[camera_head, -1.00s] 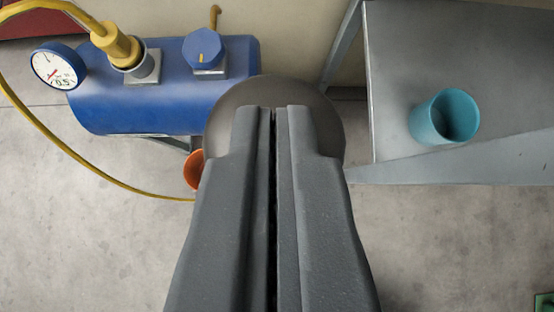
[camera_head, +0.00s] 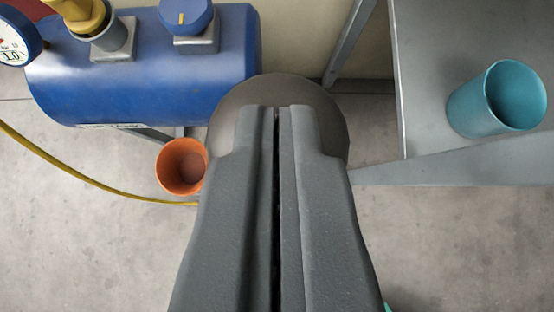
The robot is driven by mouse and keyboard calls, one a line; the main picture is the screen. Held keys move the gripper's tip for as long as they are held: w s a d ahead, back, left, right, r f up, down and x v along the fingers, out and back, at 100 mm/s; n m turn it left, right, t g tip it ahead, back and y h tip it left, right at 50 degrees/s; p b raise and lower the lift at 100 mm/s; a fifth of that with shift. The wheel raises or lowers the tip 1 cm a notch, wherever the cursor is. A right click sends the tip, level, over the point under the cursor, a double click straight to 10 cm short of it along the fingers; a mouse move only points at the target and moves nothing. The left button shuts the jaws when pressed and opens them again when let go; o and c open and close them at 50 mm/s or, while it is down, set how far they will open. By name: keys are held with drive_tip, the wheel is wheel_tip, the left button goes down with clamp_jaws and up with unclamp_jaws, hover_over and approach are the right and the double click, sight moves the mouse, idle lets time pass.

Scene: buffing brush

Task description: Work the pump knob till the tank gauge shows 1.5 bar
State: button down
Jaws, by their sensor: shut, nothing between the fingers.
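The pump knob (camera_head: 240,98) looks like a wide dark round disc behind my fingertips, partly hidden by them. My gripper (camera_head: 278,108) is shut and empty, with its tips over the knob, seemingly against it; actual contact is hard to tell. The blue tank (camera_head: 150,85) lies at the upper left. Its gauge (camera_head: 14,42) is a white dial in a blue rim, cut off by the left edge. Its digits look like 1.0; the needle is not clear.
A blue valve knob (camera_head: 185,16) and a yellow hose fitting (camera_head: 78,14) sit on the tank. A yellow hose (camera_head: 85,178) curves over the floor near an orange cup (camera_head: 182,168). A grey metal table (camera_head: 440,60) at the right bears a teal cup (camera_head: 480,108).

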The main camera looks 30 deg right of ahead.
drive_tip(key=shift+s+f, duration=0.2)
drive_tip(key=shift+f, duration=0.15)
wheel_tip(320, 180, up, 5)
drive_tip(key=shift+w+p, duration=0.1)
drive_tip(key=shift+p, duration=0.85)
drive_tip(key=p+v, duration=0.2)
drive_tip(key=v, duration=0.7)
drive_tip(key=shift+a+r, duration=0.15)
drive_tip(key=shift+a, duration=0.05)
idle(0.6)
drive_tip(key=a+r+n+t+y, duration=0.15)
drive_tip(key=a+r, duration=0.25)
drive_tip(key=r, duration=1.2)
drive_tip(key=s+a+r+n+t+y, duration=0.1)
drive_tip(key=s+r, duration=0.4)
drive_tip(key=r, duration=0.6)
drive_tip(key=s+a+r+n+t+y, duration=0.1)
drive_tip(key=s+r, duration=0.4)
drive_tip(key=r, duration=0.6)
drive_tip(key=s+a+r+n+t+y, duration=0.1)
drive_tip(key=s+a+r+n+t, duration=0.1)
drive_tip(key=s+r, duration=0.4)
wheel_tip(320, 180, up, 5)
drive_tip(key=shift+a+r+t, duration=0.1)
drive_tip(key=shift+a+t, duration=0.8)
drive_tip(key=shift+t, duration=0.15)
